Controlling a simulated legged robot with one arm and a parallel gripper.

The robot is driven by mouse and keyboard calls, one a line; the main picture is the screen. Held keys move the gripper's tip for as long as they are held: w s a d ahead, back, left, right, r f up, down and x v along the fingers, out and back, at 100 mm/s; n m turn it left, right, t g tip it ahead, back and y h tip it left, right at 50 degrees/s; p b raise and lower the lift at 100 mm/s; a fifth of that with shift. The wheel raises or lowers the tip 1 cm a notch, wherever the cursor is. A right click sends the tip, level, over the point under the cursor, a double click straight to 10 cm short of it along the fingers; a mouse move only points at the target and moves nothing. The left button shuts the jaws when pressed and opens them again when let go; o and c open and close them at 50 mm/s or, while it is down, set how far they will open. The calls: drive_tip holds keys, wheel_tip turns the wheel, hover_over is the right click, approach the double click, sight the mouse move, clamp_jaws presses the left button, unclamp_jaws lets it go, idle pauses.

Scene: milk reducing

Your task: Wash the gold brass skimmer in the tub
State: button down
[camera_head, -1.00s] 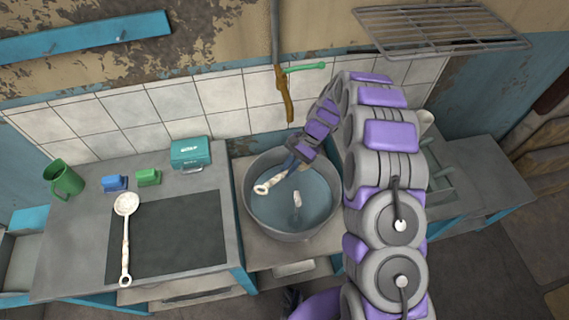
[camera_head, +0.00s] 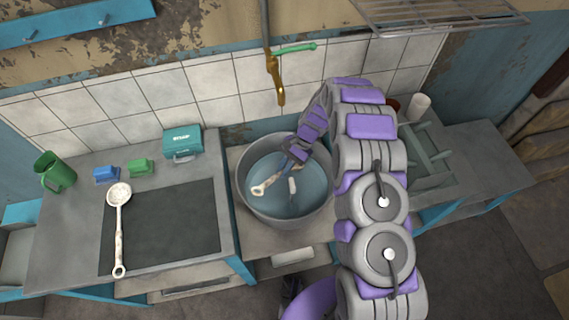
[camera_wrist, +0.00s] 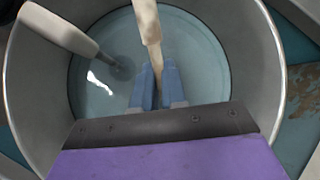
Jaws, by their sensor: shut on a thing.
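The grey metal tub (camera_head: 243,203) holds bluish water. My gripper (camera_head: 291,162) reaches down into it. In the wrist view its blue jaws (camera_wrist: 158,88) are closed on the brass skimmer's golden-brown shaft. The skimmer's cream handle (camera_head: 264,187) points left inside the tub, with a ring at its end; it also shows in the wrist view (camera_wrist: 147,20). The skimmer's head is hidden. A second pale handle (camera_head: 292,187) stands in the water beside it, and it shows at upper left in the wrist view (camera_wrist: 60,30).
A white speckled skimmer (camera_head: 118,215) lies on the dark mat (camera_head: 175,225). A brass tap (camera_head: 274,75) hangs above the tub. A grey rack (camera_head: 428,160) stands right.

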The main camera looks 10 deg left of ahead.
drive_tip(key=shift+w+d+f, duration=0.1)
drive_tip(key=shift+w+f, duration=0.1)
drive_tip(key=shift+f, duration=1.2)
drive_tip(key=shift+w+f, duration=0.15)
drive_tip(key=shift+f, duration=1.25)
drive_tip(key=shift+s, duration=0.1)
drive_tip(key=shift+s+a, duration=0.25)
drive_tip(key=shift+a, duration=0.4)
wheel_tip(320, 180, up, 13)
drive_tip(key=p, duration=0.4)
idle(1.1)
